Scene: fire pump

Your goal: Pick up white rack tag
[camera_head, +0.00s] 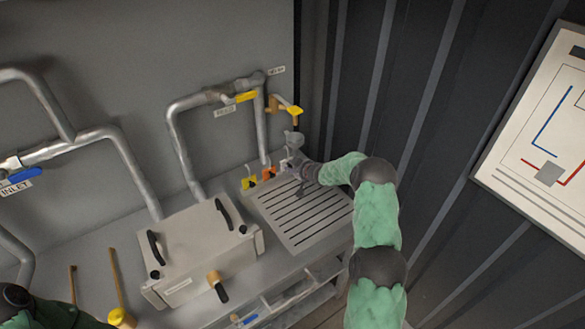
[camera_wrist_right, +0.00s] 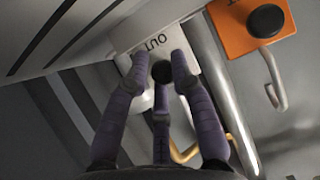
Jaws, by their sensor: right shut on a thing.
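The white rack tag (camera_wrist_right: 153,45) shows in the right wrist view with dark lettering that reads "OUT". My right gripper (camera_wrist_right: 164,68) has its purple fingers shut on this tag, with the fingertips against its lower part. In the head view my right gripper (camera_head: 296,168) is at the back edge of the slotted panel, beside the hanging tags. The white tag is small and partly hidden by the fingers there. My left arm shows only at the lower left corner, and its gripper is out of view.
An orange tag (camera_wrist_right: 238,40) with a black knob is close beside the white one, with a metal hook next to it. A yellow tag (camera_head: 248,183) is further left. Pipes (camera_head: 178,130) and a yellow-handled valve (camera_head: 288,108) stand behind. A slotted panel (camera_head: 315,232) lies in front.

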